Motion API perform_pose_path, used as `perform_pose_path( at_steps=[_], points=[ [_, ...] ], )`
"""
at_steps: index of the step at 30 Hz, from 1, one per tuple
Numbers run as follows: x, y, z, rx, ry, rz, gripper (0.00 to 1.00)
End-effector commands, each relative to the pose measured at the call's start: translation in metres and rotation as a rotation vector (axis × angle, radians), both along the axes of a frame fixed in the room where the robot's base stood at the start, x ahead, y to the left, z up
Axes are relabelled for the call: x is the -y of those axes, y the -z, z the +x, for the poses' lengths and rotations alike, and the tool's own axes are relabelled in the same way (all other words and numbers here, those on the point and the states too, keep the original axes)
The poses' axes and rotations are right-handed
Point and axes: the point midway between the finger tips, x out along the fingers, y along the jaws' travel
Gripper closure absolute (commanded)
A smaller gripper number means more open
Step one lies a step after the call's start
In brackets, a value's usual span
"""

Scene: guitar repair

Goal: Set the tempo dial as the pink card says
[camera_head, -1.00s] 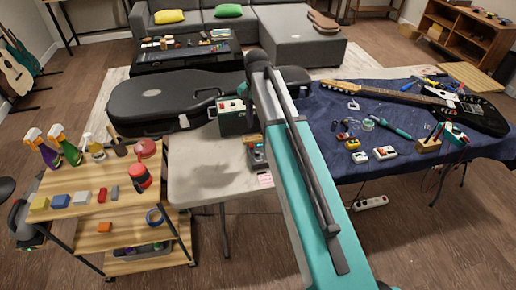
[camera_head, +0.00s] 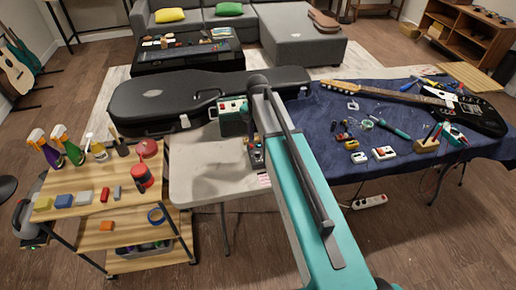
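A small pink card (camera_head: 264,181) hangs at the front edge of the pale table (camera_head: 200,180); its writing is too small to read. A small dark device (camera_head: 257,155) with a blue part and a red-orange spot stands just behind the card, partly covered by my arm. A teal box (camera_head: 232,121) with a pale top panel and a red spot stands farther back. I cannot make out which carries the tempo dial, or its setting. My teal arm crosses the middle of the view. My gripper does not show; the arm hides what lies behind it.
A black guitar case (camera_head: 165,100) lies behind the pale table. On the right, a blue-covered table (camera_head: 320,115) holds a guitar (camera_head: 470,112), pedals and tools. A wooden cart (camera_head: 85,205) with bottles and blocks stands left. The pale table's left part is clear.

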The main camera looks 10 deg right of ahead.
Motion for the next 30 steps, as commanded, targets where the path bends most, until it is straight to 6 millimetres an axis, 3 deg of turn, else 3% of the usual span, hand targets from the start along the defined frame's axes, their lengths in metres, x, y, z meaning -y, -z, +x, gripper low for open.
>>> perform_pose_path(
  at_steps=[18,30],
  points=[
    [0.001,0.055,0.000,-0.001,0.001,0.000,0.65],
    [0.002,0.059,0.000,0.000,0.002,0.000,0.65]
  ],
)
